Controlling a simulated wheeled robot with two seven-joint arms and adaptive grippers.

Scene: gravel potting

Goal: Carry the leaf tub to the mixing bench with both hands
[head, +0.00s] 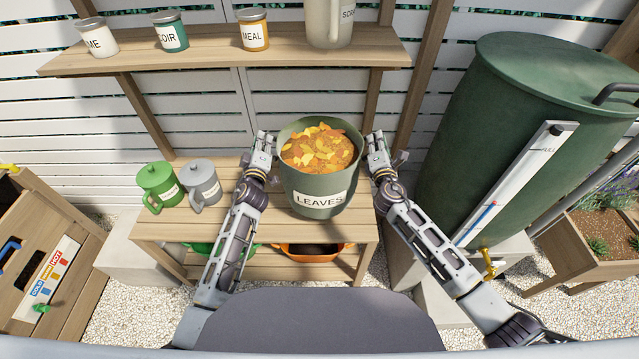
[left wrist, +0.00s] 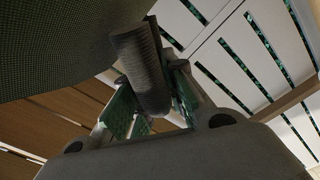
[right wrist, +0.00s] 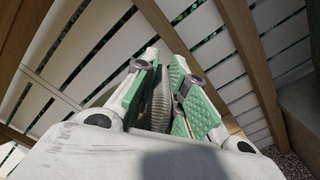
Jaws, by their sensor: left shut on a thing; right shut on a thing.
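The leaf tub (head: 297,181) is a dark green-grey bucket labelled LEAVES, filled with orange and yellow leaves (head: 318,149). It is upright at a wooden bench; I cannot tell whether its base touches the bench top. My left gripper (head: 263,143) is at the tub's left side. In the left wrist view it is shut on a dark ribbed handle (left wrist: 143,68) beside the tub wall (left wrist: 60,40). My right gripper (head: 376,142) is at the tub's right side. In the right wrist view its green-padded fingers are shut on a ribbed handle (right wrist: 160,98).
The wooden bench (head: 165,228) also holds a green lidded can (head: 157,186) and a grey one (head: 202,184). A shelf (head: 205,59) with labelled jars runs above. A large green water barrel (head: 500,125) stands at right, a wooden cabinet (head: 75,300) at left.

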